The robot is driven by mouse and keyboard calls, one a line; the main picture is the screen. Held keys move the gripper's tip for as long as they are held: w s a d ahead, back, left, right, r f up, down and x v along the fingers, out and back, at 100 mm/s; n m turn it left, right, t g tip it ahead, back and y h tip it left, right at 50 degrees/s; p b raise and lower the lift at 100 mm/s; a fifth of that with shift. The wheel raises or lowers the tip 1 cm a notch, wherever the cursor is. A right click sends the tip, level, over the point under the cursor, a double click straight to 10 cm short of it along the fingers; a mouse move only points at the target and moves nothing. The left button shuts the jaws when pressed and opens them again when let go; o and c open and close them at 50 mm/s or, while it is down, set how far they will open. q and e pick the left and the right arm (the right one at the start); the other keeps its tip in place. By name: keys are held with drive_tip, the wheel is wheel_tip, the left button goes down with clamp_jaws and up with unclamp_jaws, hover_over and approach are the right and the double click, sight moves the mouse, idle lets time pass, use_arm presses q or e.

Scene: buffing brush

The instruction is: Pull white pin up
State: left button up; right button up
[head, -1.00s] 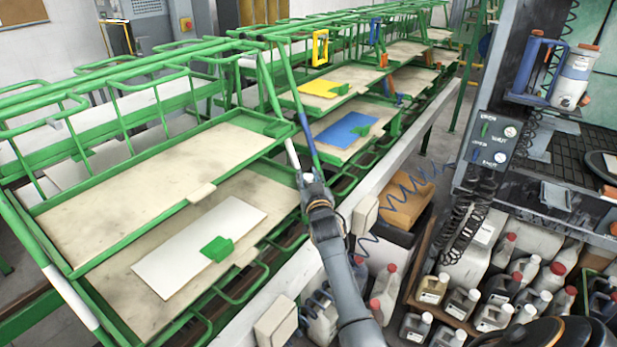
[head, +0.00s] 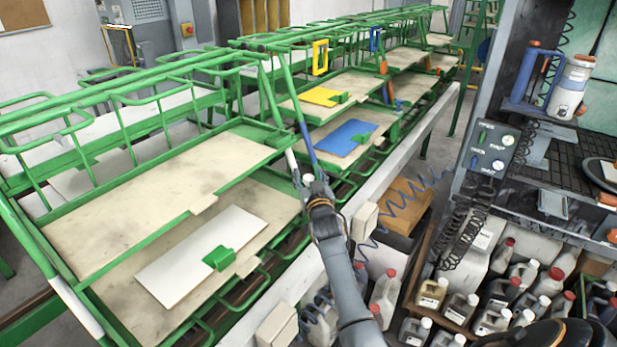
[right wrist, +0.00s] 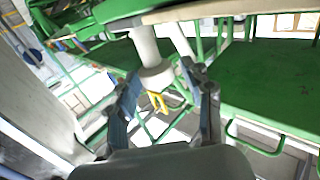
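A white pin (head: 291,162) stands at the near right corner of the green rack, just in front of my right gripper (head: 306,184). In the right wrist view, a white post with a wider collar (right wrist: 157,76) shows beyond my right gripper (right wrist: 166,90). The gripper's two blue-grey fingers are spread apart, with the collar appearing between them. I cannot tell whether either finger touches it. My left gripper is not in view.
The green rack holds a large board (head: 150,200), a white panel (head: 190,262), a yellow panel (head: 322,97) and a blue panel (head: 347,137). A pale rail (head: 405,150) runs alongside. Several bottles (head: 432,292) stand at the lower right.

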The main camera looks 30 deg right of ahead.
drive_tip(key=shift+s+f, duration=0.1)
drive_tip(key=shift+f, duration=0.1)
drive_tip(key=shift+s+a, duration=0.2)
drive_tip(key=shift+s, duration=0.1)
drive_tip(key=v, duration=1.1)
drive_tip(key=shift+s, duration=0.15)
